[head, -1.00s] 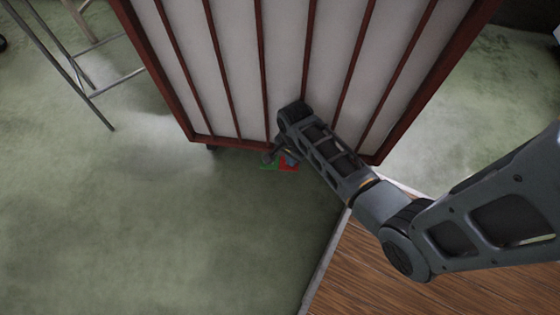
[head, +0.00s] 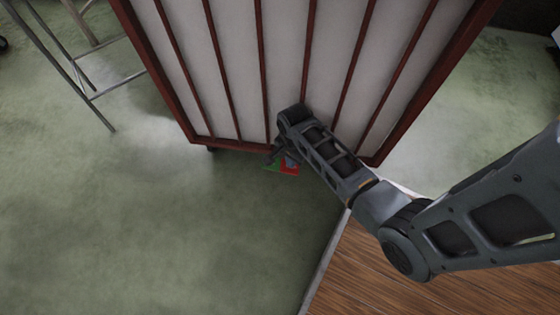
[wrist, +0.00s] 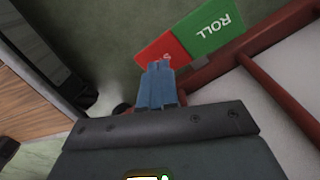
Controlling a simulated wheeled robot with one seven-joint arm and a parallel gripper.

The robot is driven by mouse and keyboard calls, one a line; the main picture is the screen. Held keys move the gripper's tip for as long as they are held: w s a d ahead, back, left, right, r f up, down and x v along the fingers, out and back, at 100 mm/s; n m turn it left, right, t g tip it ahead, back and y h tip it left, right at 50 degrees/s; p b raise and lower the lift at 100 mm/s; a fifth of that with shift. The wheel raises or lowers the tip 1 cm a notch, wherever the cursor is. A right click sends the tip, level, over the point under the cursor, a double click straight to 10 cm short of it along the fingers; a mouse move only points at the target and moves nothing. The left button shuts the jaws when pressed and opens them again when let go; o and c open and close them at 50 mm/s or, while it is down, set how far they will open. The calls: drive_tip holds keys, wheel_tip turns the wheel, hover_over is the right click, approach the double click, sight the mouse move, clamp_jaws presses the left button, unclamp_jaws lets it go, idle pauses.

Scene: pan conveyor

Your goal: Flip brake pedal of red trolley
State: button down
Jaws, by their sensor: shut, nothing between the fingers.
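The red trolley (head: 208,70) has a dark red frame and pale panels and fills the upper middle of the head view. Its brake pedal has a red half (head: 289,170) and a green half (head: 270,167), low at the trolley's bottom edge. In the wrist view the green half (wrist: 218,32) reads "ROLL" and the red half (wrist: 150,48) lies left of it. My gripper (wrist: 159,66) is shut and empty, its blue fingertips over the red half's lower edge. They look to be at or touching it; exact contact is unclear. My arm partly hides the gripper in the head view.
A metal-legged frame (head: 68,66) stands at the upper left. A wooden platform (head: 385,270) with a pale edge lies at the lower right.

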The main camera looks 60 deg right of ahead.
wheel_tip(320, 180, up, 6)
drive_tip(key=p, duration=0.6)
drive_tip(key=shift+f, duration=0.1)
idle(0.6)
